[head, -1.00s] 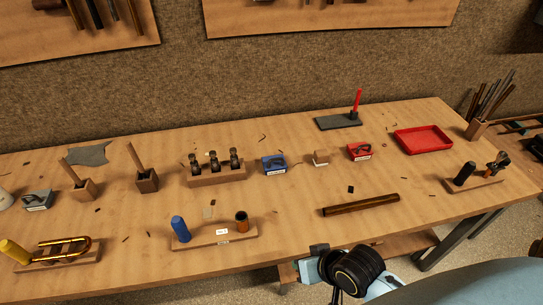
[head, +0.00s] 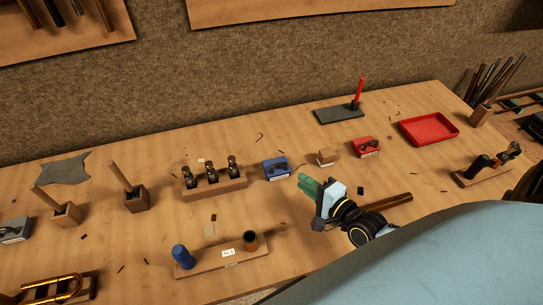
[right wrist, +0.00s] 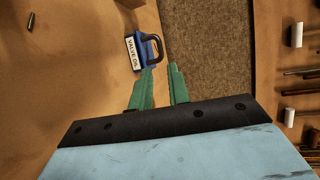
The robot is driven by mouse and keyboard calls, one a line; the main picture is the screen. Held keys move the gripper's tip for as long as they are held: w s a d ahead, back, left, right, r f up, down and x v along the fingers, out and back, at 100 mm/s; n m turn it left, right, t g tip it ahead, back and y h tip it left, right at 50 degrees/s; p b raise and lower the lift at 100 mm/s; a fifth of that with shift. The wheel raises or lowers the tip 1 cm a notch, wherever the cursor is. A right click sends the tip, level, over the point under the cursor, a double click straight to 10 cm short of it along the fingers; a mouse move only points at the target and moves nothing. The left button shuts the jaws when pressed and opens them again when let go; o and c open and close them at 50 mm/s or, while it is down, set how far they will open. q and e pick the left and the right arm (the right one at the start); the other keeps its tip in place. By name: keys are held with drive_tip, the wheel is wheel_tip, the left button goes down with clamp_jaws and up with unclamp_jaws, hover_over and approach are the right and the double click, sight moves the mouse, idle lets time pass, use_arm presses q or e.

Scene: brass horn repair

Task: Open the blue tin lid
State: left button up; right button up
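The blue tin (head: 276,168) sits on the workbench, right of the wooden block of valves. A dark loop handle shows on its top, and its lid looks shut. My left gripper is not in view.
A brass tube (head: 398,201) lies beside my right gripper. A rack (head: 222,258) holds a blue cylinder in front.

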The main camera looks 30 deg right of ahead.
sight(280, 165)
drive_tip(key=b+x, duration=0.1)
drive_tip(key=x, duration=1.2)
clamp_jaws()
